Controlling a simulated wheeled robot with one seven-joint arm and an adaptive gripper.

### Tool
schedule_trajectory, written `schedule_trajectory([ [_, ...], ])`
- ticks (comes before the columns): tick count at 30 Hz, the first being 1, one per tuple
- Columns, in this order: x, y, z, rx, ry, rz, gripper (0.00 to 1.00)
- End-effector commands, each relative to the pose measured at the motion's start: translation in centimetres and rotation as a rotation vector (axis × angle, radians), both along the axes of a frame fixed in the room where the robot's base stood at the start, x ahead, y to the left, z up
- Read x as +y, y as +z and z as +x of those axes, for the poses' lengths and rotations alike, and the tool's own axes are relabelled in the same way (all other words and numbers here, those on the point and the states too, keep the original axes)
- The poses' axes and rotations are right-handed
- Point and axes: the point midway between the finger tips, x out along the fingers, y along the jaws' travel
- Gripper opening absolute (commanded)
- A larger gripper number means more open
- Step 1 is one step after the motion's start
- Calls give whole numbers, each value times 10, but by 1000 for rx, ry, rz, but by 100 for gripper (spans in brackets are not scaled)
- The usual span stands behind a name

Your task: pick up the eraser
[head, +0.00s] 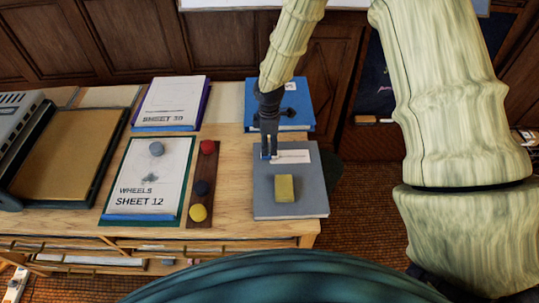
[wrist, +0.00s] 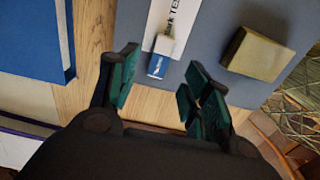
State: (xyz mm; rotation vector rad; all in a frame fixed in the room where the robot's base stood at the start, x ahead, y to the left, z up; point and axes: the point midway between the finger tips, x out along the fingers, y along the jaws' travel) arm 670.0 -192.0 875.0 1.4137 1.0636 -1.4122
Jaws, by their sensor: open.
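A small white eraser with a blue sleeve (wrist: 158,64) lies on the grey board (wrist: 207,22), by its edge, against a white label. In the wrist view it sits just beyond the fingertips and between their lines. My gripper (wrist: 160,75) is open with nothing between its fingers. In the head view my gripper (head: 269,155) points down over the back left part of the grey board (head: 270,208), and its fingers largely hide the eraser there. I cannot tell the exact height of the fingertips above the board.
A yellowish block (head: 285,188) lies on the grey board, right of the eraser in the wrist view (wrist: 257,54). A blue book (head: 290,122) is behind. Left are a dark strip with round pieces (head: 202,170) and a sheet board (head: 140,190). The desk's right edge is close.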

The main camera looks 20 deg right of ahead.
Motion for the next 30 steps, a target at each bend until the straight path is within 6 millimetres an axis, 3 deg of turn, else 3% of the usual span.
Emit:
schedule_trajectory([
  [16,-2,-44,0,2,0,-1,48],
  [28,-1,-51,0,0,0,0,48],
  [30,-2,-51,0,0,0,0,35],
])
